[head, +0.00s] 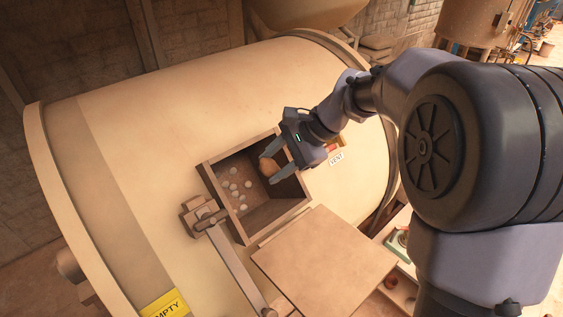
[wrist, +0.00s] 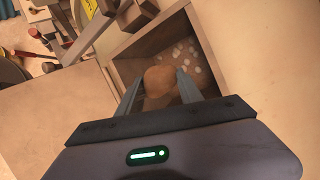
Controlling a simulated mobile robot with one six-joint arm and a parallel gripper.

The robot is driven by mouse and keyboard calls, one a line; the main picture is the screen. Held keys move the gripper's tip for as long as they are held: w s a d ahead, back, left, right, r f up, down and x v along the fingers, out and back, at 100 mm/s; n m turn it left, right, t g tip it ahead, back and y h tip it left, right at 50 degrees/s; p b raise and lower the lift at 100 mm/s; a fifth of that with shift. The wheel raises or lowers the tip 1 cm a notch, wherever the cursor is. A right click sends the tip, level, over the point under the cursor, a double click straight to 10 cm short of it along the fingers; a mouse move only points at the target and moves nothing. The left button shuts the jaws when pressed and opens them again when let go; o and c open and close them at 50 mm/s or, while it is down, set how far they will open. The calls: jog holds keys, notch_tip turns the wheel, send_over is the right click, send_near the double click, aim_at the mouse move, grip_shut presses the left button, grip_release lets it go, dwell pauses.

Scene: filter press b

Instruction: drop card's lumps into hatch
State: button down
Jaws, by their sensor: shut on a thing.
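My gripper (head: 272,164) is shut on an orange-brown lump (head: 268,167) at the upper right part of the open hatch (head: 203,180) on top of the big cream drum. In the wrist view the lump (wrist: 159,82) sits between the two fingers, with the hatch's wooden wall (wrist: 150,45) around and below it. Several small pale round pieces (head: 233,186) lie on the hatch's brown floor. I cannot tell whether the lump touches the floor. No card is clearly readable in either view.
A flat square lid (head: 325,262) lies beside the hatch. A metal bar with a clamp (head: 235,262) runs along the hatch's left side. A VENT label (head: 337,159) and a yellow EMPTY label (head: 165,304) are on the drum. A shelf with small items (head: 400,280) is at the lower right.

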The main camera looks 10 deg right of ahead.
jog(key=w+a+f+b, duration=0.3)
jog(key=w+f+b, duration=0.1)
jog(key=f, duration=0.3)
jog(key=shift+w+f, duration=0.15)
jog(key=shift+w, duration=0.05)
jog(key=c, duration=0.7)
grip_release()
jog(key=v, duration=1.7)
jog(key=shift+d+b, duration=0.15)
jog(key=shift+b, duration=0.25)
